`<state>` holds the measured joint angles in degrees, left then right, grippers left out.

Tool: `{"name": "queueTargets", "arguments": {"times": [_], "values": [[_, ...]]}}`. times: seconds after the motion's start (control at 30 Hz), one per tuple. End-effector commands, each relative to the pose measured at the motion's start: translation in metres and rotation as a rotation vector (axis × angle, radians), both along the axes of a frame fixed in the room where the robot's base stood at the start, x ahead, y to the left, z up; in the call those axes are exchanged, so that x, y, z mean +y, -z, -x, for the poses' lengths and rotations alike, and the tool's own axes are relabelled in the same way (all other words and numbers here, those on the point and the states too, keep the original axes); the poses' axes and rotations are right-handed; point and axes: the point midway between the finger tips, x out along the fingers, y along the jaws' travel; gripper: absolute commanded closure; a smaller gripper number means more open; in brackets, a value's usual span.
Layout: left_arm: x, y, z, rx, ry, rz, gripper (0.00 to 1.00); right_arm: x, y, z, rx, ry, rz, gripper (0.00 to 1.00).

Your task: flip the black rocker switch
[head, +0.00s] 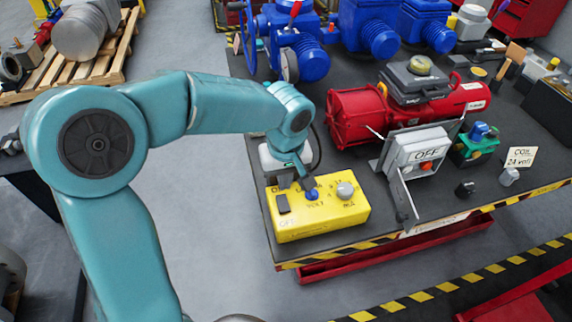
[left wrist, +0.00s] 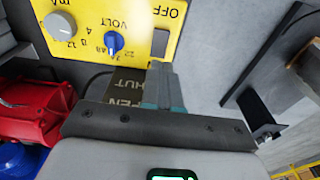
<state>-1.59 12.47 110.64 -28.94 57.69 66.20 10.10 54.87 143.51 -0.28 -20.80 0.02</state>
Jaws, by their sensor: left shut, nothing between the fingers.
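The black rocker switch (head: 283,203) is at the left end of the yellow box (head: 330,217), which stands near the table's front edge. The switch also shows in the left wrist view (left wrist: 159,43), with OFF printed beside it. My left gripper (head: 302,184) is over the back of the box, behind the switch and the blue knob (head: 312,194). In the left wrist view its fingers (left wrist: 161,68) are shut and empty, their tips close to the switch's near end. I cannot tell whether they touch it. My right gripper is not in view.
A grey knob (head: 345,190) sits right of the blue one. A grey switch box marked OFF (head: 425,150) with an open cover stands to the right. A red actuator (head: 365,115) lies behind. The striped table edge (head: 345,252) is in front.

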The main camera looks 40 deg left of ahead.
Motion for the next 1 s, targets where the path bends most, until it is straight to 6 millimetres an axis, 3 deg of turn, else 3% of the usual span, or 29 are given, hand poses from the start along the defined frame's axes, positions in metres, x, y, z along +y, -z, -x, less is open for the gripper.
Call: {"name": "queueTargets", "arguments": {"times": [0.2,0.37,0.77,1.0], "values": [[-0.004,-0.038,0.002,-0.005,0.001,0.000,1.00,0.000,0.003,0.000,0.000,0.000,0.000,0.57],[-0.005,-0.052,0.004,-0.002,0.001,0.000,1.00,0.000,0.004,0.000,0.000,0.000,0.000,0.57],[-0.007,-0.054,0.005,-0.003,0.000,-0.002,1.00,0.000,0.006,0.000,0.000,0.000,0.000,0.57],[0.003,-0.052,-0.004,-0.048,-0.001,-0.047,1.00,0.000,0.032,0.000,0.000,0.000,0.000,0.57]]}}
